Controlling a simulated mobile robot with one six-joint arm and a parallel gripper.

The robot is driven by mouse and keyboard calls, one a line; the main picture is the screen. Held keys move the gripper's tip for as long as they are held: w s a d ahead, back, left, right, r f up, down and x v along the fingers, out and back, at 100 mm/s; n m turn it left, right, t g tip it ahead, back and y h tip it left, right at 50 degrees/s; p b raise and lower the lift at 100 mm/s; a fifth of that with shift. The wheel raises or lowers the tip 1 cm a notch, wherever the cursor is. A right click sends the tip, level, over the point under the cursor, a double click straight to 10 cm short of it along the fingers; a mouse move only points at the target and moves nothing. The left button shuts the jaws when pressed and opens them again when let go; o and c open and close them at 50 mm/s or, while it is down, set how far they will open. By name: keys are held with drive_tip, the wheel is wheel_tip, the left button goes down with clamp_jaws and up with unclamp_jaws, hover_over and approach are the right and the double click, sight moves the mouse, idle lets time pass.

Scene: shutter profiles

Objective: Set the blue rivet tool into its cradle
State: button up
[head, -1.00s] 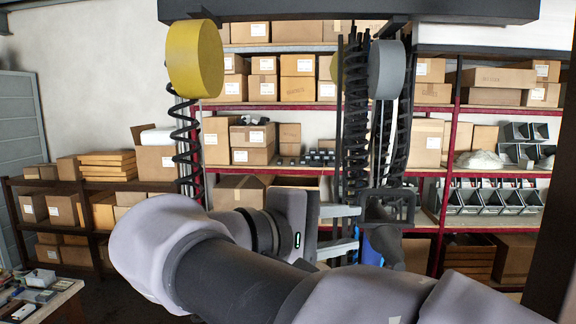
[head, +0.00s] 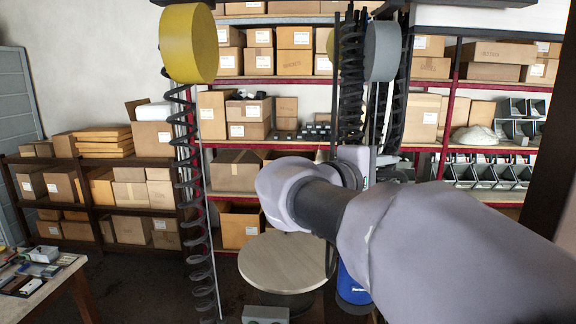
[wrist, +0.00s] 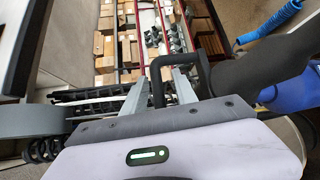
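The blue rivet tool (head: 352,286) shows partly in the head view, below and behind my arm. In the wrist view its blue body (wrist: 288,92) is at the right edge, with a dark body and a black loop handle (wrist: 158,70) joined on its left. My gripper (wrist: 160,85) has its two pale fingers apart, one on each side of the loop's left bar. Gaps show between the bar and both fingers. In the head view the fingers are hidden behind my arm. I cannot pick out the cradle for certain.
A round wooden tabletop (head: 287,262) stands left of the blue tool, with a grey box (head: 265,314) in front. A yellow reel (head: 188,44) and a grey reel (head: 383,50) hang with coiled hoses. Shelves of cartons (head: 238,170) fill the back. A cluttered bench (head: 45,285) is at lower left.

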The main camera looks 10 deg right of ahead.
drive_tip(key=shift+w+d, duration=0.1)
clamp_jaws()
idle(1.4)
